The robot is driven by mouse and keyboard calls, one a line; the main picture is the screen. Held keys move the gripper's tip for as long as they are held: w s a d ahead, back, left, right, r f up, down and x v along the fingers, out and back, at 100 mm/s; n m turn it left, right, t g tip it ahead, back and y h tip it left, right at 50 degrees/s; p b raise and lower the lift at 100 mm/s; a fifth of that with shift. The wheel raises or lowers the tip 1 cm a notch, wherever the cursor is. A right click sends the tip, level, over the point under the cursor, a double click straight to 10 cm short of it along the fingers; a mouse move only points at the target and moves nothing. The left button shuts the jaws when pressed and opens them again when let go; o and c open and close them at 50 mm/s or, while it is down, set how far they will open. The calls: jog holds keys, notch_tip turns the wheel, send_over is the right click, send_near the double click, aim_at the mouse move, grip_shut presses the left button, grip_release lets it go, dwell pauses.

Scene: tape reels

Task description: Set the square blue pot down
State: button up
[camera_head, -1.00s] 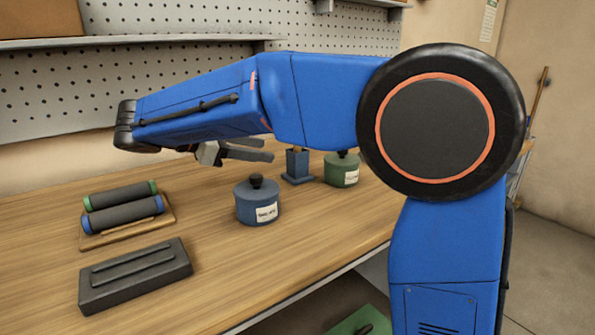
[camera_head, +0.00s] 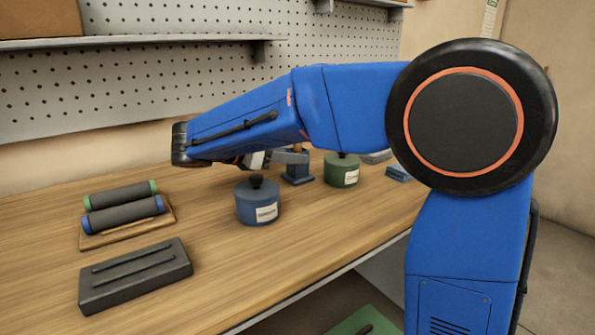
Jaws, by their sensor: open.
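A small square blue pot (camera_head: 298,174) with a wider foot stands upright on the wooden bench, between and behind the two round lidded pots. My gripper (camera_head: 288,157) is open at the end of the blue arm. Its grey fingers overlap the upper part of the square pot in this view. I cannot tell whether they are around it, touching it or in front of it. Part of the gripper is hidden behind my forearm.
A round blue pot (camera_head: 257,204) and a round green pot (camera_head: 342,172) stand nearby. Two dark rollers lie on a wooden tray (camera_head: 92,241), with a dark grey block (camera_head: 135,277) nearer. A small blue item (camera_head: 397,174) lies farther right. The front middle bench (camera_head: 240,270) is clear.

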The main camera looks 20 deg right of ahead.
jog(key=shift+f+x, duration=0.2)
jog(key=shift+x, duration=3.15)
jog(key=shift+a, duration=0.1)
grip_shut()
notch_tip(320, 180, up, 10)
